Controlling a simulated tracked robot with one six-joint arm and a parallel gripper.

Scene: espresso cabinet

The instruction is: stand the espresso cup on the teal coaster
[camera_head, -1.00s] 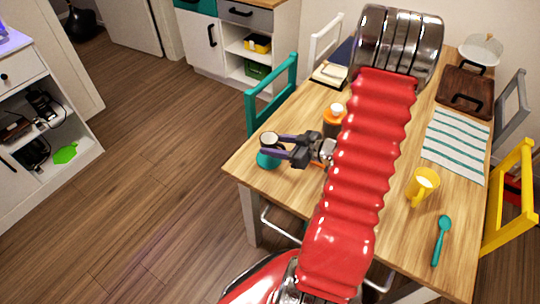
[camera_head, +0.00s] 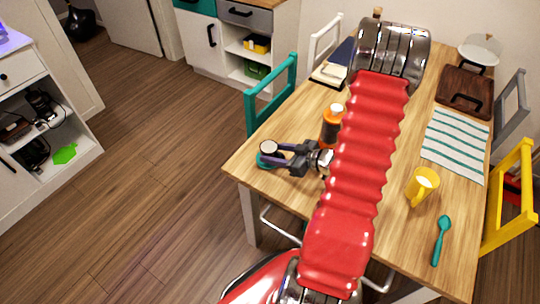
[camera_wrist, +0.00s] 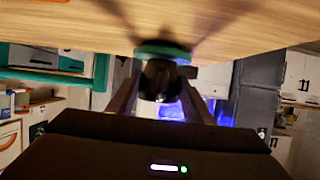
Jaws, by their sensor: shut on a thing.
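The espresso cup (camera_head: 268,147), with a pale top and dark side, is upright between the fingers of my gripper (camera_head: 274,155) in the head view. My gripper is shut on it. The teal coaster (camera_head: 261,162) lies near the table's left corner, directly under the cup and partly covered by it and the fingers. In the wrist view, the coaster (camera_wrist: 162,47) is against the tabletop at the top of the picture, and the dark cup (camera_wrist: 158,82) is right by it between my fingers. I cannot tell whether the cup touches the coaster.
An orange bottle (camera_head: 331,128) stands on the wooden table (camera_head: 395,240) close behind my gripper. A yellow mug (camera_head: 421,186), teal spoon (camera_head: 441,240) and striped cloth (camera_head: 456,146) lie to the right, beyond my arm. A teal chair (camera_head: 272,95) is at the table's left edge.

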